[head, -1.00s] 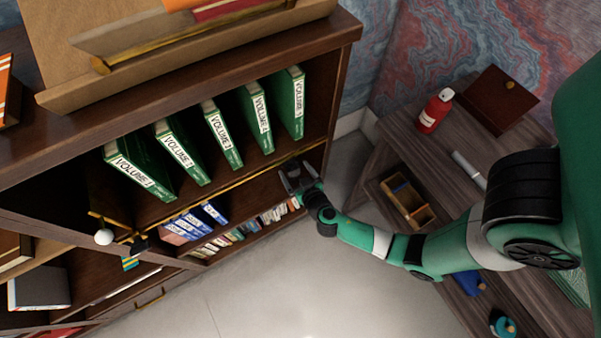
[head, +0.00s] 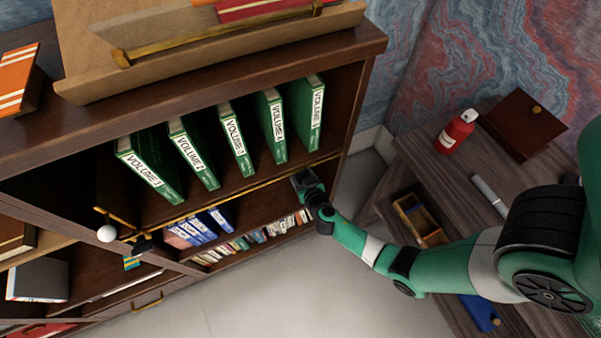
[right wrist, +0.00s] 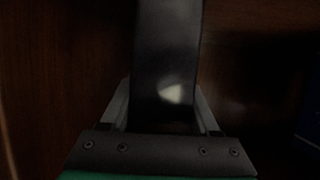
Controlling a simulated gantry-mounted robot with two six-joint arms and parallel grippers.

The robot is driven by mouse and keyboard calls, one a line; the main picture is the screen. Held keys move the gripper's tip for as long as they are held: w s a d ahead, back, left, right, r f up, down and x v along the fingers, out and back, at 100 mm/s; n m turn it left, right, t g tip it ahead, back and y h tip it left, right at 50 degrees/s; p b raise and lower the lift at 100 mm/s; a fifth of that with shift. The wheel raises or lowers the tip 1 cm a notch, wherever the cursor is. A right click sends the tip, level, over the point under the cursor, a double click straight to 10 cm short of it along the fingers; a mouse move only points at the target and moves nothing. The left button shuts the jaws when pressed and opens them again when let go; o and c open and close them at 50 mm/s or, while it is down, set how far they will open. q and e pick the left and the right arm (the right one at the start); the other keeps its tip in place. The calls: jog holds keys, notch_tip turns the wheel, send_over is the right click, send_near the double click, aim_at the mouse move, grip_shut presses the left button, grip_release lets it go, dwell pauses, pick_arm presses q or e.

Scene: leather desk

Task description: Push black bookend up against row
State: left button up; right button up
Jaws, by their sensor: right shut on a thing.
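My right gripper (head: 307,183) reaches into the right end of the lower shelf, below the green volumes. In the right wrist view, its fingers (right wrist: 163,108) are shut on an upright black slab, the black bookend (right wrist: 168,55). In the head view the bookend is hard to make out against the dark gripper. A row of small books (head: 262,236) stands on the lower shelf, to the left of and below the gripper, with blue books (head: 202,227) at its left. I cannot tell whether the bookend touches the row. My left gripper is not in view.
Green volumes (head: 234,140) lean on the shelf above, behind a brass-coloured front rail (head: 240,193). The bookcase side wall (head: 357,105) is close to the gripper's right. A side desk with a red bottle (head: 457,131) and an open drawer (head: 418,216) stands to the right.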

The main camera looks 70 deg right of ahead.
grip_shut()
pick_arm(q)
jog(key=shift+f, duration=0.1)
